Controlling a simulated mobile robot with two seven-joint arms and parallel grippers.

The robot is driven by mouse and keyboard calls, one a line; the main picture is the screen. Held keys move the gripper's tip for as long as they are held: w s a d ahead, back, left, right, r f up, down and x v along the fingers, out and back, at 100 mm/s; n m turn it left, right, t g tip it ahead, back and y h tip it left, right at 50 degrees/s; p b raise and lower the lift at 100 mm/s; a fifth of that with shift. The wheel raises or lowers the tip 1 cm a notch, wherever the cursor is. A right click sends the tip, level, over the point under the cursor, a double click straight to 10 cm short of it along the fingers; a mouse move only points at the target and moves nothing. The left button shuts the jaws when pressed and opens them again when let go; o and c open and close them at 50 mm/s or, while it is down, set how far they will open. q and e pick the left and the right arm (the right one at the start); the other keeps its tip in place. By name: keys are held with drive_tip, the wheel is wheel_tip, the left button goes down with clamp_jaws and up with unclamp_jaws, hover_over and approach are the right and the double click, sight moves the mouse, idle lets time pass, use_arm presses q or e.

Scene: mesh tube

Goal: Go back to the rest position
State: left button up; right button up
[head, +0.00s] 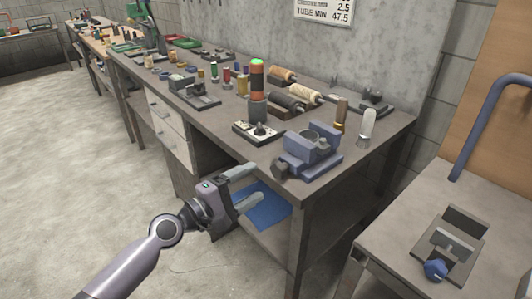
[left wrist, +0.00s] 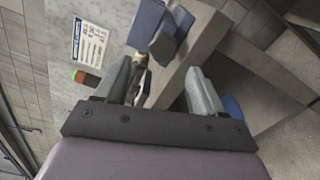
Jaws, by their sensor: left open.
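My left gripper (head: 243,187) is open and empty. In the head view it hangs in front of the workbench (head: 215,120), near the open space below the top. In the left wrist view its two fingers (left wrist: 160,88) stand apart, with the bench edge and the blue vise behind them. My right gripper is not in view. A mesh tube (head: 257,79), dark with an orange and green top, stands upright on the bench by a small black and white base. Its green and orange end also shows in the left wrist view (left wrist: 87,77).
A blue vise (head: 310,148) sits at the bench's front right corner, close to my left gripper. Several rolls, tools and small cylinders crowd the bench top. A second table (head: 400,240) with a clamp stands at right. The floor (head: 90,180) at left is clear.

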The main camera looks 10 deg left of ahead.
use_arm(q)
drive_tip(key=s+a+f+m+g+y+p, duration=0.1)
drive_tip(key=s+a+f+m+g+y, duration=0.1)
drive_tip(key=s+f+m, duration=0.6)
drive_tip(key=s+a+f+m+g+y+p, duration=0.1)
drive_tip(key=s+a+f+m+y, duration=0.3)
drive_tip(key=s+f, duration=0.8)
drive_tip(key=s+m+y, duration=0.2)
drive_tip(key=s+m, duration=0.2)
drive_tip(key=shift+s+a+f+g+y+p, duration=0.15)
drive_tip(key=shift+s+f+g+y+p, duration=0.15)
drive_tip(key=shift+g+y+p, duration=0.1)
drive_tip(key=shift+w, duration=0.1)
